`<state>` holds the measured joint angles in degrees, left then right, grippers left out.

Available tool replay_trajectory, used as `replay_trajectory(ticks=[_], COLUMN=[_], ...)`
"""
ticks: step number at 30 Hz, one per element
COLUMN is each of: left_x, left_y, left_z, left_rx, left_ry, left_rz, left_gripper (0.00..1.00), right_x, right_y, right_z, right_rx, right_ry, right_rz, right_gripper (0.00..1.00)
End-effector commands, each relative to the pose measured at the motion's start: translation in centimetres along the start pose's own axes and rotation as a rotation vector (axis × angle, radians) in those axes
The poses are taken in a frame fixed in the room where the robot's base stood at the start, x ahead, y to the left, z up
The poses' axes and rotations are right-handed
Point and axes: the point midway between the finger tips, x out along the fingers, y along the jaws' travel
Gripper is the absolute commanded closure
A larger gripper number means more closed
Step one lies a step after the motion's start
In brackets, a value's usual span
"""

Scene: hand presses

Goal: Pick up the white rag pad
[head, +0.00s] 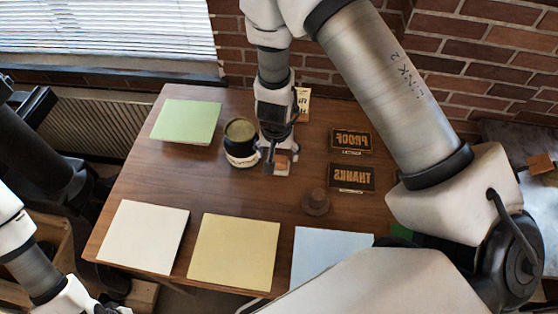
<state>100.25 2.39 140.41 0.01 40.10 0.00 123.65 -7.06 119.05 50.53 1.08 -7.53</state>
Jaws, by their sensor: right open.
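My right gripper (277,148) points down over the back middle of the table and is open. Just under its fingers is a small block with a pale grey-white lower part (274,169) and a brown wooden part. The fingers partly hide it, and I cannot tell whether they touch it. A flat white square pad (143,237) lies at the table's front left, well away from this gripper. I cannot tell for certain which of these is the white rag pad.
A dark jar (240,150) stands just left of my right gripper. Green (186,122), yellow (234,252) and blue (328,252) squares lie on the table (190,190). PROOF (351,141) and THANKS (352,178) blocks and a round brown knob (316,202) are at the right.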

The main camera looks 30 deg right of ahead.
Motion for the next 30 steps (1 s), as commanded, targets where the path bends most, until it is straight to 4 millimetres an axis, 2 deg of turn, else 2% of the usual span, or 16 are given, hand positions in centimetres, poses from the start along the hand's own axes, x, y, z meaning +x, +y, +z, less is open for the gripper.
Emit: replay_trajectory(ticks=[1, 3, 6, 13, 14, 15, 19, 30], left_x=[1.6, 3.0, 3.9, 3.6, 3.6, 3.6, 3.6, 3.4], left_y=[0.0, 0.0, 0.0, 0.0, 0.0, 0.0, 0.0, 0.0], left_z=[0.0, 0.0, 0.0, -0.1, -0.1, -0.1, -0.1, -0.1], left_rx=[0.001, 0.001, 0.002, 0.002, 0.002, 0.002, 0.002, 0.002], left_ry=[0.001, 0.001, 0.001, 0.002, 0.002, 0.001, 0.001, 0.001], left_rz=[0.0, 0.0, 0.0, 0.0, 0.0, 0.0, 0.0, 0.0], left_gripper=[0.6, 0.6, 0.6, 0.6, 0.6, 0.6, 0.6, 0.6], right_x=[1.6, 3.0, 4.3, 4.2, 4.2, 4.2, 4.2, 4.1], right_y=[-0.1, -0.3, -0.3, -0.3, -0.3, -0.3, -0.3, -0.3], right_z=[0.2, 0.5, 0.5, 0.3, 0.3, 0.3, 0.4, 0.3], right_rx=[0.0, 0.001, 0.002, 0.001, 0.001, 0.001, 0.001, 0.001], right_ry=[0.0, 0.0, -0.001, 0.0, 0.0, 0.0, 0.0, -0.001], right_rz=[0.0, 0.0, 0.0, 0.0, 0.0, 0.0, 0.0, 0.001], right_gripper=[0.17, 0.17, 0.17, 0.17, 0.2, 0.34, 0.8, 0.81])
